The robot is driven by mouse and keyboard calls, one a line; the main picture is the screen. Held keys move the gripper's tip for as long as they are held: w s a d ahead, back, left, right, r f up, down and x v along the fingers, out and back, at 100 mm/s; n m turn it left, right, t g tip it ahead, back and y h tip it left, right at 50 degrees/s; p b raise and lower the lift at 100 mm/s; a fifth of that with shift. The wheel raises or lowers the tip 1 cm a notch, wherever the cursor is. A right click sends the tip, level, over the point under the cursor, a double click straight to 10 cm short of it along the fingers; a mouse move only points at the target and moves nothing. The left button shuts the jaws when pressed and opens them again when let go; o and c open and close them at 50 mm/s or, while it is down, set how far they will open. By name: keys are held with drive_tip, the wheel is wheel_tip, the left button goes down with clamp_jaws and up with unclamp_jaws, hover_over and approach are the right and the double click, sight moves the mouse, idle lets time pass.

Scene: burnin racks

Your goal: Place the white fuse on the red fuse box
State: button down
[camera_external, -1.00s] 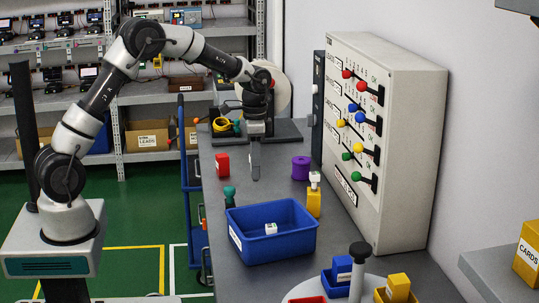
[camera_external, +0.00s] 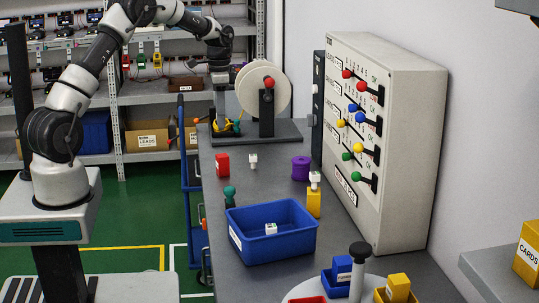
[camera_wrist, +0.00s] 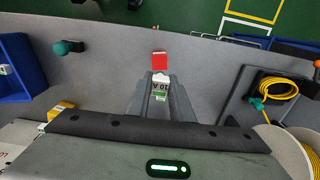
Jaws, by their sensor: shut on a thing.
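My gripper (camera_external: 222,112) is raised near the yellow cable coil in the external view. In the wrist view my gripper (camera_wrist: 161,84) is shut on a white fuse (camera_wrist: 160,78) marked 10 A. I cannot make out this held fuse in the external view. The red fuse box (camera_external: 222,165) stands on the bench near its left edge. In the wrist view the red fuse box (camera_wrist: 159,61) lies just beyond the fingertips, apart from the fuse. A similar white piece (camera_external: 253,161) stands on the bench to its right.
A blue bin (camera_external: 300,240), a teal knobbed piece (camera_external: 230,195), a purple spool (camera_external: 300,168) and a yellow box with a white piece on top (camera_external: 314,203) stand nearby. A reel (camera_external: 280,95) is at the back. The bench around the red box is mostly clear.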

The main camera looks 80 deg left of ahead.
wheel_tip(320, 180, down, 8)
drive_tip(key=shift+f, duration=0.1)
idle(0.4)
drive_tip(key=shift+f, duration=0.1)
drive_tip(key=c, duration=1.6)
unclamp_jaws()
drive_tip(key=shift+o, duration=0.2)
